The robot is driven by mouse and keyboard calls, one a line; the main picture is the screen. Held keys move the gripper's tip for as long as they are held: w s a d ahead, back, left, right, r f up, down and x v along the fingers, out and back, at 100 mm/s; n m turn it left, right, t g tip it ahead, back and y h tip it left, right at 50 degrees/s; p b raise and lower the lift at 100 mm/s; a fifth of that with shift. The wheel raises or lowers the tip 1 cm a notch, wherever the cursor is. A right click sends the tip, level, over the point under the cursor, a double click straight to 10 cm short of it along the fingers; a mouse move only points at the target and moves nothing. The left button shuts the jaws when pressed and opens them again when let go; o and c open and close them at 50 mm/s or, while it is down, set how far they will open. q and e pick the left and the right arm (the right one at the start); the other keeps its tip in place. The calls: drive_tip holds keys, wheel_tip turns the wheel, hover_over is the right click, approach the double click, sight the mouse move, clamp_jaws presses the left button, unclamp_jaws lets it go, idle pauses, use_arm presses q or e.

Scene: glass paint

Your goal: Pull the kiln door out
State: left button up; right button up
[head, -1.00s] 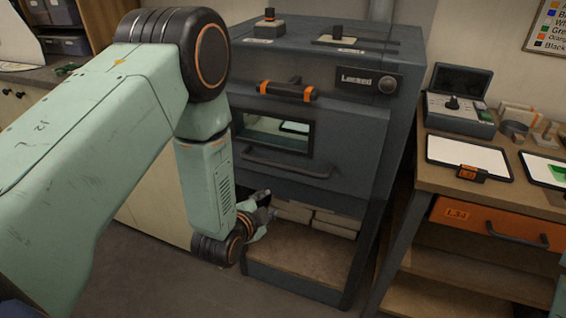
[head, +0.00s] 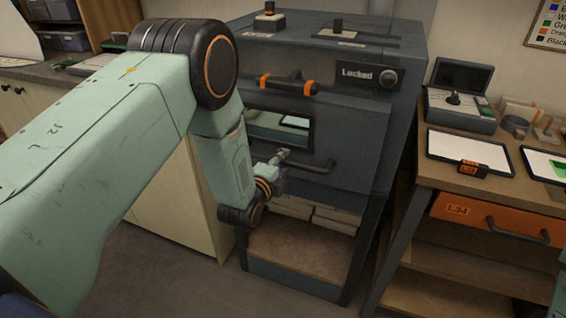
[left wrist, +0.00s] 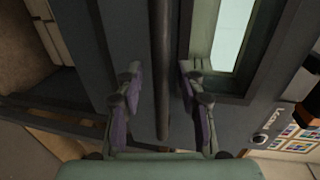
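The kiln (head: 355,110) is a dark grey cabinet, and its front door (head: 348,152) looks shut against it. The door has a small window (head: 270,126) and a dark bar handle (head: 318,168) below it. My left gripper (head: 280,158) is at the left part of this handle. In the left wrist view, the open fingers of the left gripper (left wrist: 160,85) stand on both sides of the bar handle (left wrist: 160,45), with a visible gap on each side. The kiln display (head: 368,76) reads "Locked". My right gripper is not in view.
A second handle with orange ends (head: 288,84) is above the window. Below the door is an open shelf (head: 300,248) with pale blocks (head: 335,220). A wooden workbench (head: 490,190) with an orange drawer (head: 495,222) stands to the right. Grey floor is free in front.

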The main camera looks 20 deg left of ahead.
use_arm(q)
drive_tip(key=shift+w, duration=0.5)
drive_tip(key=shift+c, duration=0.4)
clamp_jaws()
idle(0.4)
